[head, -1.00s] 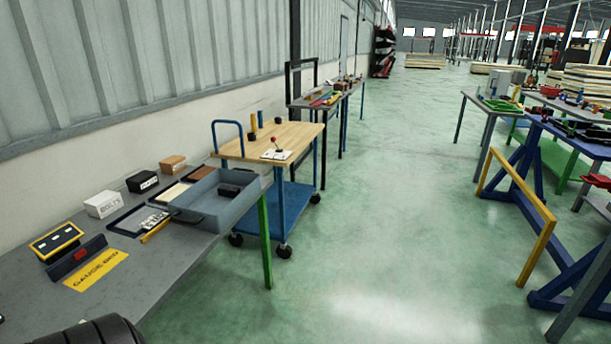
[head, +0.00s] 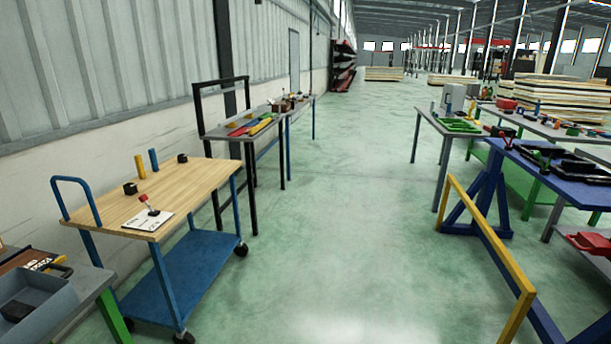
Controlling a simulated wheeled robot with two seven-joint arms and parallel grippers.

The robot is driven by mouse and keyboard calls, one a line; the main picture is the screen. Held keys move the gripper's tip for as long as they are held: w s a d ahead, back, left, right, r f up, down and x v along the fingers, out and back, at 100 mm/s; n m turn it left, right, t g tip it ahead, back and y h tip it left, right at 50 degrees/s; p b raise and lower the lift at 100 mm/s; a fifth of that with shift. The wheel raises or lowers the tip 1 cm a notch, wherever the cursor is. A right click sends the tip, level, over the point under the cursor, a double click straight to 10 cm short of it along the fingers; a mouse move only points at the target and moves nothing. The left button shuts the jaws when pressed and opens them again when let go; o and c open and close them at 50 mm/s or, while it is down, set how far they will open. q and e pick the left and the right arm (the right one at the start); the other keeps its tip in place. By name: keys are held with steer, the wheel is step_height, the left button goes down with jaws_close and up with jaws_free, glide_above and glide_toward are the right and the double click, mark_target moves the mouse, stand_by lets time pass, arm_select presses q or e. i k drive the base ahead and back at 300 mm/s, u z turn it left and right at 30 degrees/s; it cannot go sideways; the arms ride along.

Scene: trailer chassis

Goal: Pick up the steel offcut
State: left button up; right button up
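I cannot make out a steel offcut for certain in the head view. A grey tray (head: 62,306) at the lower left holds a dark block (head: 17,311), whose material I cannot tell. Small items on the benches farther off are too small to identify. Neither of my grippers shows in the head view.
A cart with a wooden top (head: 195,187) and blue lower shelf (head: 190,270) stands at left. A bench with coloured bars (head: 215,133) is behind it. A yellow rail (head: 490,238) and blue bench (head: 560,175) stand at right. The green floor (head: 340,230) between is clear.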

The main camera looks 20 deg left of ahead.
mark_target(14, 311)
steer(key=u, duration=0.75)
steer(key=i, duration=1.1)
steer(key=u, duration=1.15)
